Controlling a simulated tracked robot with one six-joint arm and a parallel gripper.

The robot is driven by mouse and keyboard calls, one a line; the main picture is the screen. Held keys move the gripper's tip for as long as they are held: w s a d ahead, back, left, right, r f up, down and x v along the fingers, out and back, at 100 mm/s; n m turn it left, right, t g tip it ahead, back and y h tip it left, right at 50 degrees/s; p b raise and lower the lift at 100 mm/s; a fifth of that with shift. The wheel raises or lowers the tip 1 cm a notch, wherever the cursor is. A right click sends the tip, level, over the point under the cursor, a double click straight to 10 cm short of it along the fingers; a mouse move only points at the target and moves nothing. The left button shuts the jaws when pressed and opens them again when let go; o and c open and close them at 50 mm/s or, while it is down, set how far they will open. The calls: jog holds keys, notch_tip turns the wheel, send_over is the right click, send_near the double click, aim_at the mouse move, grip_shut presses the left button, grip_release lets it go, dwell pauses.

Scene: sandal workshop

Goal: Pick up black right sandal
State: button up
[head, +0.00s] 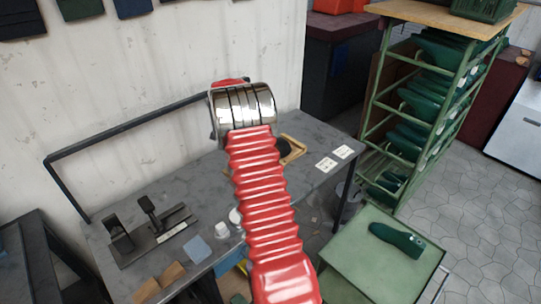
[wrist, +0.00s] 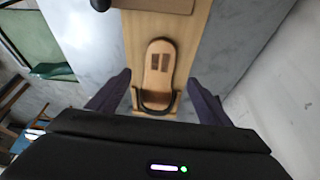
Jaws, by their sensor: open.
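In the wrist view, a single sandal (wrist: 158,68) lies lengthwise, with a tan sole, two brown patches near its middle and a dark band around its near end. It rests on a pale wooden board (wrist: 190,32) on the grey bench. I cannot tell whether it is a left or a right one. My gripper (wrist: 157,97) is open and empty, its dark fingers on either side of the sandal's near end and apart from it. In the head view my arm hides the gripper; a dark piece (head: 283,148), partly hidden, shows beside a wooden frame (head: 299,148).
The grey workbench (head: 190,200) carries a black tool fixture (head: 150,230), a blue pad (head: 197,250) and two pale cards (head: 334,158). A black rail and a white wall stand behind. A green-topped cart (head: 350,255) holds a green shoe form (head: 397,239). A green rack (head: 375,105) stands back right.

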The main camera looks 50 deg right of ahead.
jog(key=shift+x, duration=1.45)
jog(key=shift+x, duration=2.65)
jog(key=shift+w, duration=0.1)
jog(key=c, duration=1.4)
